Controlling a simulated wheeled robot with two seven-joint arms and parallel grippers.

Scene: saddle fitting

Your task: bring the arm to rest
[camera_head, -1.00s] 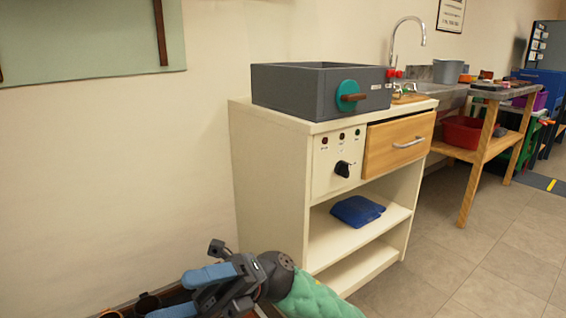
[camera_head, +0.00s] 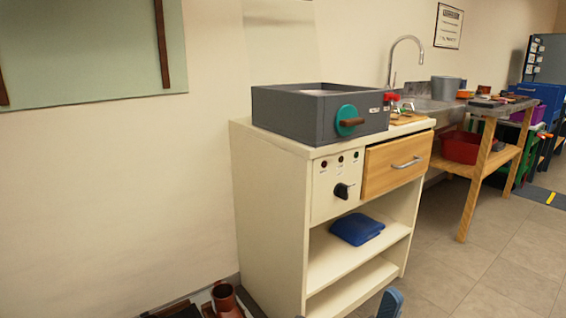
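Only a blue fingertip (camera_head: 390,303) of my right gripper shows, at the bottom edge, in front of the cabinet's lower right corner. The rest of that gripper and its arm are out of frame, so its opening and anything in it are hidden. My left gripper is not in view.
A cream cabinet (camera_head: 270,205) carries a grey box (camera_head: 290,117) with a teal disc. A blue folded cloth (camera_head: 357,229) lies on its shelf. Brown pipe parts (camera_head: 226,300) stand at lower left. A sink bench (camera_head: 480,106) with a red tub (camera_head: 461,147) stands right. The right floor is clear.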

